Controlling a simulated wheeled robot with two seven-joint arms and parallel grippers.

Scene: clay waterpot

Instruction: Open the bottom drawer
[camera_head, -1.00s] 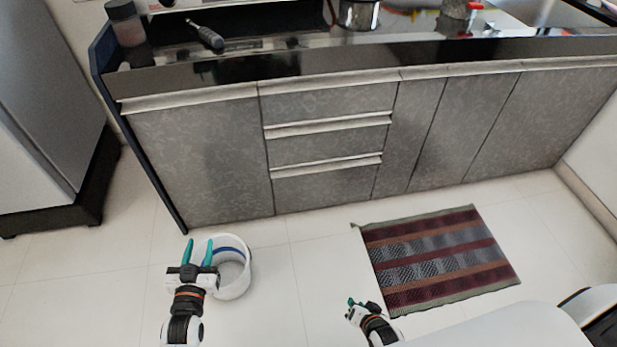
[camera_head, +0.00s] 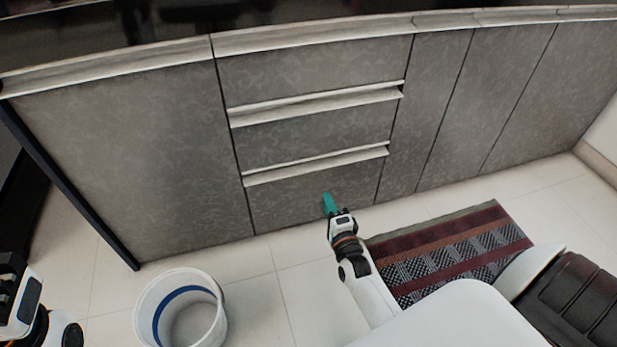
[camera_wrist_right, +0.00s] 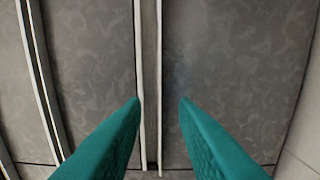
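The bottom drawer (camera_head: 290,206) is the lowest grey front in the stack of drawers, and it looks shut. Its pale handle strip (camera_head: 315,165) runs along its top edge. My right gripper (camera_head: 328,204) is in front of this drawer, with its teal fingers a little below the strip in the head view. In the right wrist view, my right gripper (camera_wrist_right: 160,101) is open, with the handle strip (camera_wrist_right: 150,70) running between its fingertips. I cannot tell whether they touch it.
The middle drawer (camera_head: 305,138) and its handle strip are just above. A white bucket (camera_head: 147,310) with a blue band stands on the floor at left. A striped rug (camera_head: 460,252) lies at right below the cabinets. The tiled floor between bucket and rug is clear.

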